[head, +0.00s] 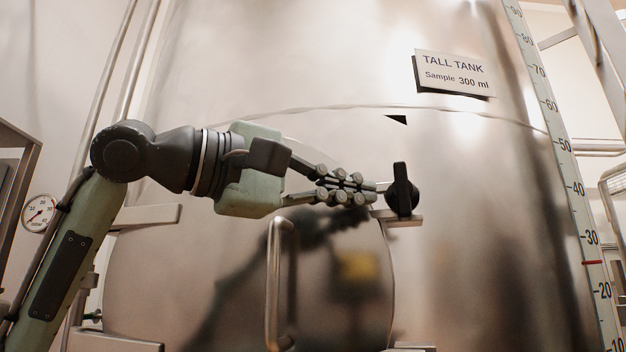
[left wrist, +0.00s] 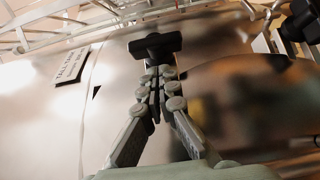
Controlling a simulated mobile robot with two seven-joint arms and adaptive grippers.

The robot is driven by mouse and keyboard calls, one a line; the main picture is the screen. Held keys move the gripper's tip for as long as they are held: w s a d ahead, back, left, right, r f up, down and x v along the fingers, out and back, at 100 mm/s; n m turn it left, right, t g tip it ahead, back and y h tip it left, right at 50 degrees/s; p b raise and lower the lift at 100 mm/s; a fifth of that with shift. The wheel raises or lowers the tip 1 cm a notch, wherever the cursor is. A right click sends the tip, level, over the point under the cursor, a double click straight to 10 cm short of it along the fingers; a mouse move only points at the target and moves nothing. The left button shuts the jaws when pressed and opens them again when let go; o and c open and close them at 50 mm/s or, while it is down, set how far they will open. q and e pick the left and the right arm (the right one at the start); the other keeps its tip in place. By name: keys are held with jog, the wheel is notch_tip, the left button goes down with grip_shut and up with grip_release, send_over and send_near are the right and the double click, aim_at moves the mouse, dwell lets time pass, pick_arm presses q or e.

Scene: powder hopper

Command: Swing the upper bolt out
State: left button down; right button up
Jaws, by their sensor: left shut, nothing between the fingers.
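The upper bolt has a black wing-shaped knob (head: 403,190) on a short metal stem. It sits by a small bracket (head: 405,218) at the upper right edge of the round hatch door (head: 340,300). The knob also shows in the left wrist view (left wrist: 155,45), crosswise beyond my fingertips. My left gripper (head: 372,189) comes in from the left. Its fingers (left wrist: 158,75) are shut with nothing between them, and their tips are at the bolt's stem, just left of the knob. I cannot tell whether they touch it. My right gripper is not in view.
A vertical metal handle (head: 280,285) stands out from the hatch door below my left gripper. A hinge arm (head: 145,215) is at the door's upper left. Another bracket (head: 412,347) shows at the bottom edge. The tank wall right of the knob is clear up to the level scale (head: 570,180).

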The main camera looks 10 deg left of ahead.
pick_arm(q)
jog(key=shift+s+d, duration=0.1)
jog(key=shift+d, duration=0.8)
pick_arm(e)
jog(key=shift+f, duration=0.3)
